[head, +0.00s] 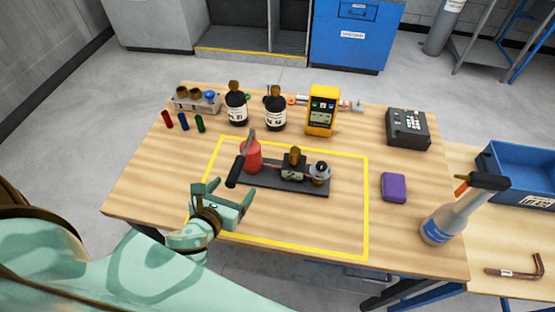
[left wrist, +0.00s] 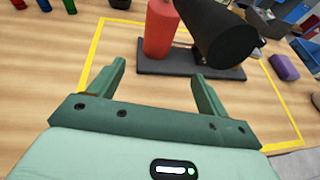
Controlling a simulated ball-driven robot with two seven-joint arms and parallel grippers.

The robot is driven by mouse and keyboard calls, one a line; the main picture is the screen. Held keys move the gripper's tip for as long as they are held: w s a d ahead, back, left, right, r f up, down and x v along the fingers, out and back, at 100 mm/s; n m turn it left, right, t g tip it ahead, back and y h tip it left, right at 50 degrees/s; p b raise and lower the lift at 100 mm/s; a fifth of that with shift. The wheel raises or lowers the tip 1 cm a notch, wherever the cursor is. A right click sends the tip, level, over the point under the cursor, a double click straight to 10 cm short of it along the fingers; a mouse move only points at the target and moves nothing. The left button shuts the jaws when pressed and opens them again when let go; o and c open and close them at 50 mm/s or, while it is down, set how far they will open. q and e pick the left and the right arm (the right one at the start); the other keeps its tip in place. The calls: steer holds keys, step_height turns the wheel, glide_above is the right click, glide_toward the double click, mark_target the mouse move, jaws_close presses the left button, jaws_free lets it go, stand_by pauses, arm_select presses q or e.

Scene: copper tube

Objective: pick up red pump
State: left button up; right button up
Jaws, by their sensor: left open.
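The red pump (head: 252,157) has a red cylinder body and a black handle (head: 235,171) that slants down toward the front left. It stands at the left end of a dark base plate (head: 310,188) inside the yellow outline on the table. In the left wrist view the red body (left wrist: 160,28) is ahead of the jaws, with the thick black handle (left wrist: 222,38) to its right. My left gripper (head: 227,188) is open and empty, in front of and left of the pump, and apart from it. It also shows in the left wrist view (left wrist: 158,75). My right gripper is not in view.
Brass and glass fittings (head: 294,158) share the base plate. Two dark bottles (head: 236,108), a yellow meter (head: 321,112) and small coloured cylinders (head: 183,121) stand behind. A purple block (head: 394,187) and a spray bottle (head: 440,222) are at right. The table's front middle is clear.

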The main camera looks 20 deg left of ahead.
mark_target(248, 167)
arm_select(q)
steer(key=x, duration=0.4)
steer(key=shift+w+f+b, duration=0.1)
steer(key=shift+w+b, duration=0.05)
steer(key=shift+b, duration=0.15)
steer(key=x, duration=0.4)
steer(key=shift+w+f+b, duration=0.15)
steer(key=shift+w+b, duration=0.15)
steer(key=shift+b, duration=0.05)
steer(key=shift+w, duration=0.2)
steer(key=x, duration=0.1)
steer(key=b+x, duration=0.1)
steer(key=x, duration=0.3)
steer(key=shift+a, duration=0.3)
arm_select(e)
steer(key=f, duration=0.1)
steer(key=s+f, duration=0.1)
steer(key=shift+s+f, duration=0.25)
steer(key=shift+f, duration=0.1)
arm_select(q)
steer(key=c, duration=0.3)
jaws_close()
steer(key=shift+w+r, duration=0.1)
steer(key=shift+r, duration=0.1)
